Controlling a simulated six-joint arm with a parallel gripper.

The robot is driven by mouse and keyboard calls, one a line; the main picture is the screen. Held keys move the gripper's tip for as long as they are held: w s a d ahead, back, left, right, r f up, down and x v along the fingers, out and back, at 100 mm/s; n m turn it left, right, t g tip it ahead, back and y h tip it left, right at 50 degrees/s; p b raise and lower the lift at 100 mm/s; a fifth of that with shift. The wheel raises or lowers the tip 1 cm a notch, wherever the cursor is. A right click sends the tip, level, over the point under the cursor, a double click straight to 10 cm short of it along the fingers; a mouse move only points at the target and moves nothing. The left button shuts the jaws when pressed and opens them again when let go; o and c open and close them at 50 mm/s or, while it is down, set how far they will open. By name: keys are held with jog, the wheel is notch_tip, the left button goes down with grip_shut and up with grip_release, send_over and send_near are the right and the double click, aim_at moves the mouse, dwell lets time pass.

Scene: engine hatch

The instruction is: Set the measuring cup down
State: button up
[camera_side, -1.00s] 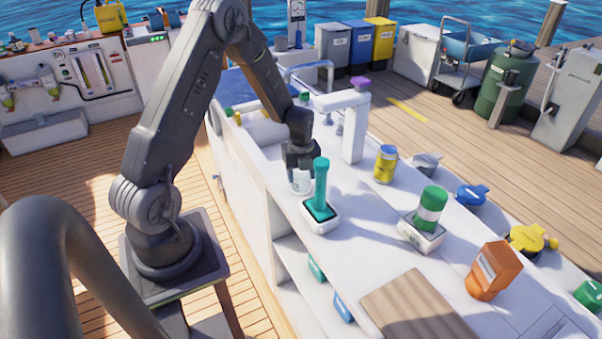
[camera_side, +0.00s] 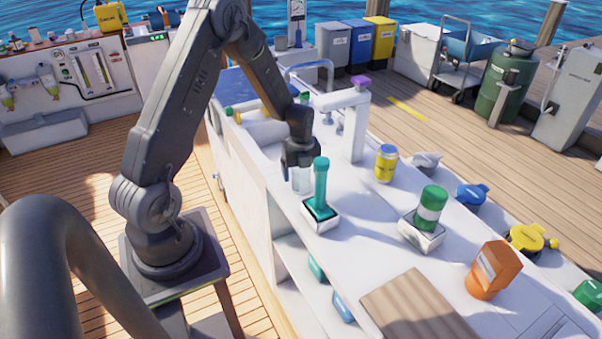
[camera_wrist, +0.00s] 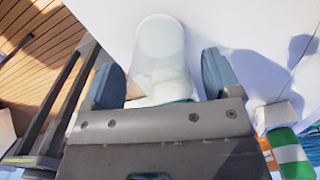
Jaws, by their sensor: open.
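The measuring cup (camera_side: 301,181) is a clear, whitish cup standing on the white counter (camera_side: 372,262), close to its left edge. It also shows in the wrist view (camera_wrist: 161,58), between the two dark fingers. My gripper (camera_side: 300,166) points down at the cup, with its fingers around or just above the cup's upper part. In the wrist view my gripper (camera_wrist: 163,84) is open, with a finger on either side of the cup and a visible gap at the right. The cup's top is partly hidden by my gripper in the side view.
A teal-handled tool in a white holder (camera_side: 320,216) stands just right of the cup. A yellow can (camera_side: 386,163), a green-and-white bottle (camera_side: 431,207), an orange container (camera_side: 493,270) and a wooden board (camera_side: 418,305) are further along. A white post (camera_side: 355,130) rises behind.

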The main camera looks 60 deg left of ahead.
notch_tip(320, 180, up, 11)
jog(key=s+d+r+n+t, duration=0.2)
jog(key=s+d+r+n, duration=0.3)
jog(key=d+r+n, duration=0.55)
jog(key=s+d+r+n+t, duration=0.3)
jog(key=s+d+r+n, duration=0.3)
jog(key=s+d+n, duration=0.4)
jog(key=shift+s+d+t, duration=0.2)
jog(key=shift+s+t, duration=0.1)
jog(key=shift+s, duration=0.75)
